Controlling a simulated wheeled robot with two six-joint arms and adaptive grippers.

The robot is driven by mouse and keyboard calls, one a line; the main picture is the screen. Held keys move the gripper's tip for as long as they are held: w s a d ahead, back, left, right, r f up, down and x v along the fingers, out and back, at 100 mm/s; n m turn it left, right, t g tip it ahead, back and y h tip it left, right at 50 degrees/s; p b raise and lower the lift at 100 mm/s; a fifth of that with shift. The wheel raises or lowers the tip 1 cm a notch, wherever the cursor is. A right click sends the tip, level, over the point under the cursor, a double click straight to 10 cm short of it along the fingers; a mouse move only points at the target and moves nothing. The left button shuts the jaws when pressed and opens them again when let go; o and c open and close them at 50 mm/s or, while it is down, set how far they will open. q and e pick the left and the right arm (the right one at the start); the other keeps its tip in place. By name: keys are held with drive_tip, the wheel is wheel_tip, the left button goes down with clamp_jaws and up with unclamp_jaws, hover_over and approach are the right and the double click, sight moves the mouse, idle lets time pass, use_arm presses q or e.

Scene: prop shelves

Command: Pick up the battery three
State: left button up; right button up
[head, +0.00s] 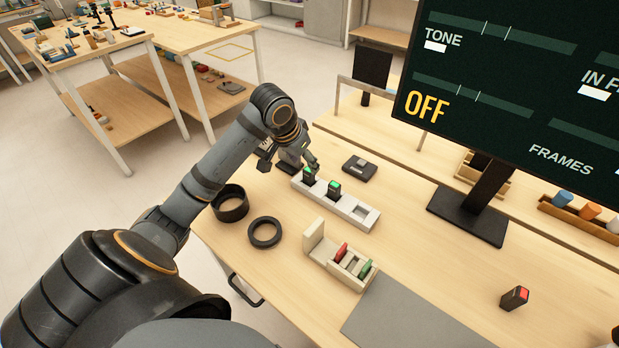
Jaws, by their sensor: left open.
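A white charger strip (347,207) lies on the table with two dark batteries upright in it. The left battery (308,177) and the middle battery (333,190) have green tops; the slot at the strip's right end is empty. Another dark battery with a red top (514,298) is alone at the right of the table. I cannot read which one is battery three. My left gripper (290,166) is open at the strip's left end, close beside the left battery. I cannot tell whether it touches. My right gripper is not in view.
A pale box (317,249) holds a red and a green piece in front of the strip. A black ring (265,232), a dark cup (231,204) and a small black device (359,168) lie nearby. The monitor (505,85) stands behind; a grey mat (405,318) is in front.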

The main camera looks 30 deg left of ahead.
sight(307, 171)
use_arm(q)
drive_tip(key=f, duration=0.4)
drive_tip(key=shift+w+d+f, duration=0.2)
drive_tip(key=shift+w+d, duration=0.2)
drive_tip(key=shift+w+f, duration=0.2)
drive_tip(key=shift+f, duration=0.1)
clamp_jaws()
drive_tip(key=shift+r, duration=0.15)
